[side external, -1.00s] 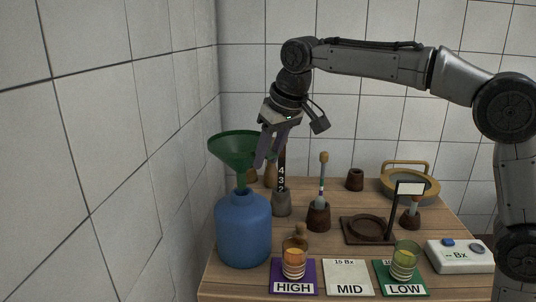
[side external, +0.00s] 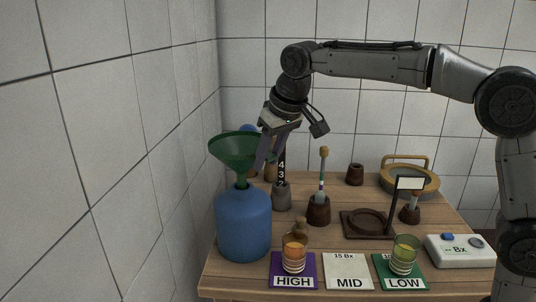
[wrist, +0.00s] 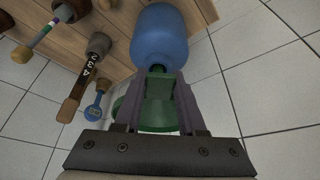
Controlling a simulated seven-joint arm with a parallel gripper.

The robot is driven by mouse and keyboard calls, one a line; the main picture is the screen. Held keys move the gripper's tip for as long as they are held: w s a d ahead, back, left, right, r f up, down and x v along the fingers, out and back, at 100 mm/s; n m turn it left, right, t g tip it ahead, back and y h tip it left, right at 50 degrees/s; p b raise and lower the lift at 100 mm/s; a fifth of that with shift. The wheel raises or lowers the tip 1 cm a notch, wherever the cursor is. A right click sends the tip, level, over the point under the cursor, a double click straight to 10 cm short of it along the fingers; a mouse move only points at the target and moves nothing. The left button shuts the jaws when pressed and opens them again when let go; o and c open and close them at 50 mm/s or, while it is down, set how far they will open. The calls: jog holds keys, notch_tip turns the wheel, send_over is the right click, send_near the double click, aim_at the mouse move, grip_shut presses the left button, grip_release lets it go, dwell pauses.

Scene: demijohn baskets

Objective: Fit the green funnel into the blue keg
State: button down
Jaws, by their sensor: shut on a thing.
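The green funnel (side external: 233,148) stands roughly upright over the blue keg (side external: 243,225), its wide mouth up. Its narrow lower end meets the keg's neck; how far the spout is inside is hidden. My gripper (side external: 262,164) points down at the funnel's right side, with its fingers shut on it. In the wrist view the funnel (wrist: 158,110) lies between the fingers, and the keg (wrist: 165,35) is just beyond its narrow end.
A numbered dark stick in a grey holder (side external: 281,197) stands close right of the keg. A brush in a brown pot (side external: 319,210) is farther right. Glasses on HIGH (side external: 293,283) and LOW (side external: 404,286) cards line the front edge. A tiled wall is at left.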

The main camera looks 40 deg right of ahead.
jog(key=shift+f, duration=1.9)
dwell(2.7)
jog(key=shift+c, duration=2.1)
grip_release()
jog(key=v, duration=1.3)
jog(key=shift+r, duration=0.35)
jog(key=shift+s, duration=0.1)
